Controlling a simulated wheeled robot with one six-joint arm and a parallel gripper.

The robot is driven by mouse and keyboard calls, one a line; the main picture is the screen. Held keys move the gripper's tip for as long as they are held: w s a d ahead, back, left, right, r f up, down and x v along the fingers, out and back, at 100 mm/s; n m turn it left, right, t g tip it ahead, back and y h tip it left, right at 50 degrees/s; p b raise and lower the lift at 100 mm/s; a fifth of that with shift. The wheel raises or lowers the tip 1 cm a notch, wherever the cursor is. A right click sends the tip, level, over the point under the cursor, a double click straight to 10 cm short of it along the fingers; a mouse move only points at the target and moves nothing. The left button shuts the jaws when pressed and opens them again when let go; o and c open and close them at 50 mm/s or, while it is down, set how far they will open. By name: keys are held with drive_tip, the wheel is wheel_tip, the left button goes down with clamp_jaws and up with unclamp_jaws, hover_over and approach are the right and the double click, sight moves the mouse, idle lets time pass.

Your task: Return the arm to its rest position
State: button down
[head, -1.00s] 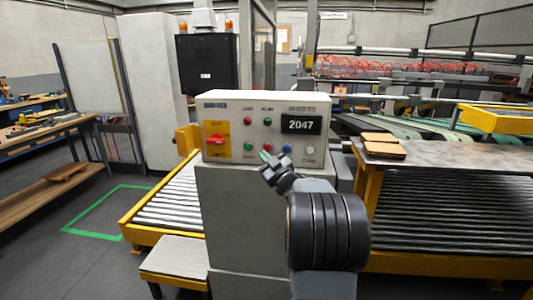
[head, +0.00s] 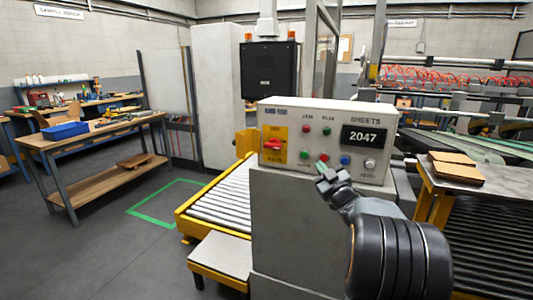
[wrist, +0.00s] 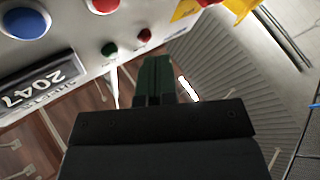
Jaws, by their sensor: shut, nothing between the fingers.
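My arm reaches up from the lower right of the head view. My gripper (head: 321,170) is in front of the lower part of the control panel (head: 299,118), near its green and red buttons. The gripper is shut and holds nothing. In the wrist view the closed dark fingers (wrist: 154,78) show at the middle, with the panel face (wrist: 75,42) beyond them at the upper left. I cannot tell from these frames whether the fingertips touch the panel.
A roller conveyor (head: 222,195) with a yellow frame stands left of the panel's pedestal. A metal table with brown sheets (head: 456,170) is at the right. A workbench with a blue tray (head: 65,131) is at the far left. Floor inside the green outline (head: 160,203) is clear.

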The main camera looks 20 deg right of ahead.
drive_tip(key=s+d+f+m+g+h, duration=0.3)
drive_tip(key=d+f+m+g+h, duration=0.25)
drive_tip(key=f+g, duration=0.35)
drive_tip(key=s+a+f+m+g+p, duration=0.3)
drive_tip(key=s+a+f+g, duration=0.1)
drive_tip(key=s+a, duration=0.1)
drive_tip(key=s+a+r+n+g+y+p, duration=0.1)
drive_tip(key=s+a+r+y+p, duration=0.1)
drive_tip(key=s+a, duration=0.3)
drive_tip(key=s+a+r+n+g+y+p, duration=0.1)
drive_tip(key=s+a+r+p, duration=0.3)
drive_tip(key=a, duration=0.8)
drive_tip(key=s+a+r+n+g+y+p, duration=0.1)
drive_tip(key=s+a+r+g+y+p, duration=0.1)
drive_tip(key=s+a, duration=0.4)
drive_tip(key=shift+s+a+r+g+y+p, duration=0.2)
drive_tip(key=shift+a+r+g+y+p, duration=0.45)
drive_tip(key=shift+a, duration=1.05)
drive_tip(key=shift+f+t, duration=0.2)
drive_tip(key=shift+t, duration=0.05)
